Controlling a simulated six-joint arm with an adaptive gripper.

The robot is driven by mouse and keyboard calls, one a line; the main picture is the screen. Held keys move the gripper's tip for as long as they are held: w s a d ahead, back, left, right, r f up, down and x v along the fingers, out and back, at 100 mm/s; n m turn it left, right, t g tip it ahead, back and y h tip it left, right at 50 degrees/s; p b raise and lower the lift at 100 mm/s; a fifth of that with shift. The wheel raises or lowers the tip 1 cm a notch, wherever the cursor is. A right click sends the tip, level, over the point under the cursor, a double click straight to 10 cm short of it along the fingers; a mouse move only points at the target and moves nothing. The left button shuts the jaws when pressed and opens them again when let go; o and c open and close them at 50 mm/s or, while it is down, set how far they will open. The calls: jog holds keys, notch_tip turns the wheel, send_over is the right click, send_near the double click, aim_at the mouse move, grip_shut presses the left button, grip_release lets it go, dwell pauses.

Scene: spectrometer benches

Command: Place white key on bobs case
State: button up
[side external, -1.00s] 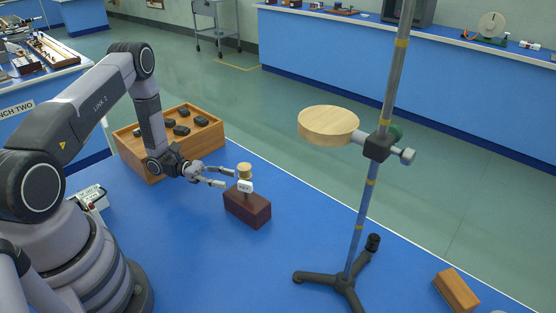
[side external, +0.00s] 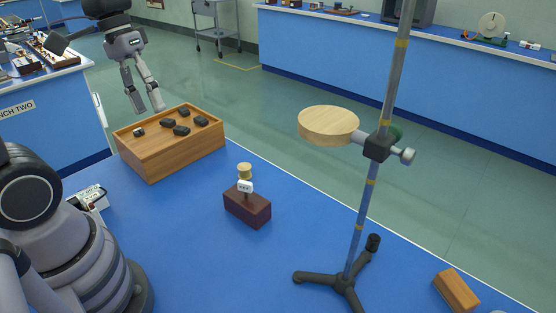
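A small white piece with dark marks (side external: 245,187), which may be the white key, is at the top of a dark red-brown block (side external: 248,207) on the blue bench. A pale round knob (side external: 245,170) stands just above it. An open wooden case (side external: 150,162) holding several black pieces (side external: 181,130), perhaps the bobs case, stands at the bench's back left. My gripper (side external: 148,108) points down above and behind the case's back left part. Its two fingers are apart with nothing visible between them.
A tripod stand (side external: 357,235) with a round wooden disc (side external: 328,125) rises right of the block. A small wooden block (side external: 457,290) lies at front right. A white labelled device (side external: 88,197) sits beside my base. The bench between block and stand is clear.

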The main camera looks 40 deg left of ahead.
jog(key=s+a+r+m+t+y, duration=0.1)
jog(key=s+r+m+t+y, duration=0.2)
jog(key=s+r+t, duration=0.1)
jog(key=shift+s+a+t, duration=0.4)
jog(key=shift+s+t, duration=0.1)
jog(key=shift+s, duration=0.2)
dwell(0.7)
